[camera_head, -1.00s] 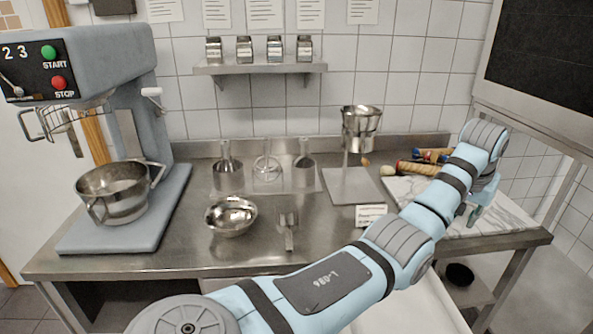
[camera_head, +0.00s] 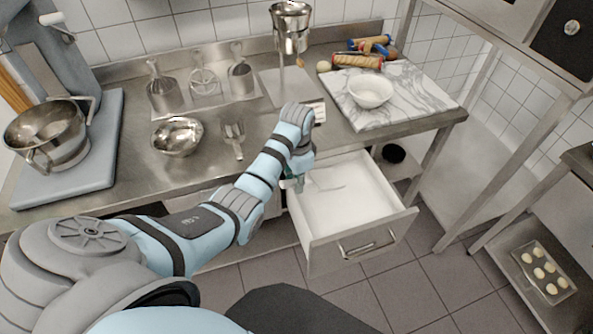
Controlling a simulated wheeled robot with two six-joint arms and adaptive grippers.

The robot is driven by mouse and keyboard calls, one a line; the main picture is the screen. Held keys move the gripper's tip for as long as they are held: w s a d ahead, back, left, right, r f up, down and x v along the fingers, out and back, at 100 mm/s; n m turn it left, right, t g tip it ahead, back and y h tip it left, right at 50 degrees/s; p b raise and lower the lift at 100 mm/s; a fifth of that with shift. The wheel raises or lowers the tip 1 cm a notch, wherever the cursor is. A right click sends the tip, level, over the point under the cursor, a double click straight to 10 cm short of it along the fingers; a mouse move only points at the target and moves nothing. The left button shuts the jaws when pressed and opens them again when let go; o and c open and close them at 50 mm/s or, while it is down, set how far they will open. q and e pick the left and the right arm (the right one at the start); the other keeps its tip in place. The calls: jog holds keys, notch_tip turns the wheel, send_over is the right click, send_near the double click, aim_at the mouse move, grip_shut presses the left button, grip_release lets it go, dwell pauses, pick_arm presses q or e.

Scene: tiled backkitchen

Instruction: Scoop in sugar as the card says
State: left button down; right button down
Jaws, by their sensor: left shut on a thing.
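My left gripper (camera_head: 291,185) is at the left rear edge of the open drawer (camera_head: 350,247). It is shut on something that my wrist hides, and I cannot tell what. The drawer's inside is white, with a faint thin grey shape in it. The card (camera_head: 319,113) stands on the steel counter, partly behind my wrist, its text unreadable. A metal scoop (camera_head: 233,138) lies on the counter beside a steel bowl (camera_head: 177,137). A white bowl (camera_head: 371,91) sits on the marble board (camera_head: 425,95). My right gripper is not in view.
A mixer bowl (camera_head: 45,135) stands at the left. A metal container (camera_head: 290,25) stands on a post at the back. Packets (camera_head: 357,61) lie behind the white bowl. A tray of pale rounds (camera_head: 543,268) is low at the right. Floor before the drawer is clear.

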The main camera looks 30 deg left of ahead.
pick_arm(q)
notch_tip(320, 180, down, 11)
jog(key=w+d+b, duration=0.1)
jog(key=w+b, duration=0.1)
jog(key=b, duration=0.4)
jog(key=shift+b, duration=0.3)
jog(key=shift+f, duration=0.2)
dwell(0.5)
jog(key=shift+w+d+f+b, duration=0.15)
jog(key=shift+w+d+b, duration=0.35)
jog(key=shift+w+b, duration=0.55)
jog(key=shift+d+b, duration=0.15)
jog(key=shift+b, duration=0.3)
